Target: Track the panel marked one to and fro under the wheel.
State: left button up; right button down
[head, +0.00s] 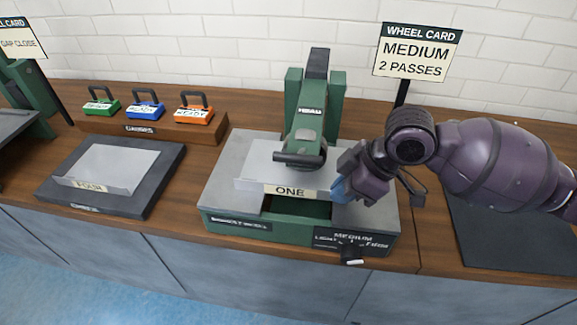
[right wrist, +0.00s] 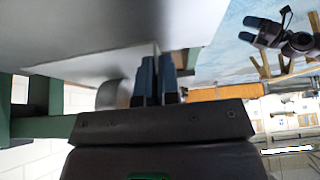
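The grey panel marked ONE (head: 265,172) lies on the green bead machine (head: 228,222), its front flange facing me, under the wheel (head: 300,158) at the end of the green head. My right gripper (head: 342,190) is at the panel's right front edge. In the right wrist view its blue fingers (right wrist: 158,78) are closed on the panel's thin edge (right wrist: 157,50). Wheel contact with the panel cannot be told. My left gripper (right wrist: 250,32) shows far off in the right wrist view, fingers apart and empty. The wheel card (head: 415,52) reads MEDIUM, 2 PASSES.
A panel marked FOUR (head: 110,165) lies on a dark mat (head: 140,192) at left. Green, blue and orange gauges (head: 145,108) stand in a wooden rack (head: 95,125). A selector knob (head: 351,250) sits on the machine's front. The dark mat (head: 510,235) at right looks bare.

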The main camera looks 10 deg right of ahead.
aim_at(353, 203)
jog(key=shift+s+d+r+p, duration=0.1)
jog(key=shift+s+d+p, duration=0.05)
jog(key=shift+d, duration=0.3)
jog(key=shift+s+d+p, duration=0.1)
jog(key=shift+d+p, duration=0.05)
jog(key=shift+d, duration=0.25)
jog(key=shift+s+d+p, duration=0.15)
jog(key=shift+d+p, duration=0.05)
jog(key=shift+d, duration=0.4)
jog(key=shift+s+d+p, duration=0.15)
jog(key=shift+d+p, duration=0.05)
jog(key=shift+d, duration=0.35)
pick_arm(q)
jog(key=shift+w+r+t, duration=0.15)
jog(key=shift+w+r, duration=0.15)
jog(key=shift+r, duration=0.5)
jog(key=shift+w+r+t, duration=0.15)
jog(key=shift+w+r, duration=0.1)
jog(key=shift+r, duration=0.5)
pick_arm(e)
jog(key=shift+s+d, duration=0.2)
jog(key=shift+d, duration=0.45)
jog(key=shift+a, duration=0.1)
